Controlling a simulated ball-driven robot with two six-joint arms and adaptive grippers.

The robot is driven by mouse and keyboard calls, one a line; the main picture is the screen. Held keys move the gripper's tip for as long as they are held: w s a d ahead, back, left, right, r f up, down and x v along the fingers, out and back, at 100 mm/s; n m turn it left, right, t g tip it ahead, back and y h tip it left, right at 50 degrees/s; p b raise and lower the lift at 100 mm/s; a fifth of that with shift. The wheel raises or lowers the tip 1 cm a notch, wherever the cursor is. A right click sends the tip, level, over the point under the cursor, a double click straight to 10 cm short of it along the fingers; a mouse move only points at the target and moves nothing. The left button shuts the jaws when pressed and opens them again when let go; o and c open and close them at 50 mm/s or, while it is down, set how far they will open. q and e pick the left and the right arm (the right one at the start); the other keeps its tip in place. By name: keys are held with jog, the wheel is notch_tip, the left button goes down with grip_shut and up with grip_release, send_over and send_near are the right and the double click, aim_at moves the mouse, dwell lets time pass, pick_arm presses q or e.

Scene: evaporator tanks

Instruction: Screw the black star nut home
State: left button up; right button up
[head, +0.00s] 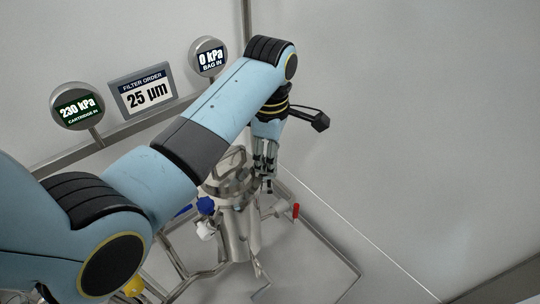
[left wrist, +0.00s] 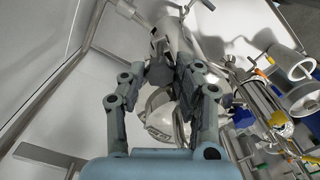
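My left gripper (head: 264,168) points down beside the upper part of the steel filter housing (head: 237,222). In the left wrist view its two fingers (left wrist: 169,66) stand a little apart, close to the steel housing's top. I cannot tell whether anything is between the fingertips. I cannot make out the black star nut clearly in either view; the fingers and my arm cover part of the housing's top. My right gripper is not in view.
A blue-handled valve (head: 205,205) and a red-handled valve (head: 295,210) flank the housing. Gauges reading 230 kPa (head: 77,106) and 0 kPa (head: 208,57) and a 25 µm sign (head: 143,90) stand on a rail behind. The floor at right is clear.

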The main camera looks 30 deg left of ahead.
pick_arm(q)
jog(key=o, duration=0.5)
jog(key=shift+c, duration=0.2)
jog(key=shift+r, duration=3.8)
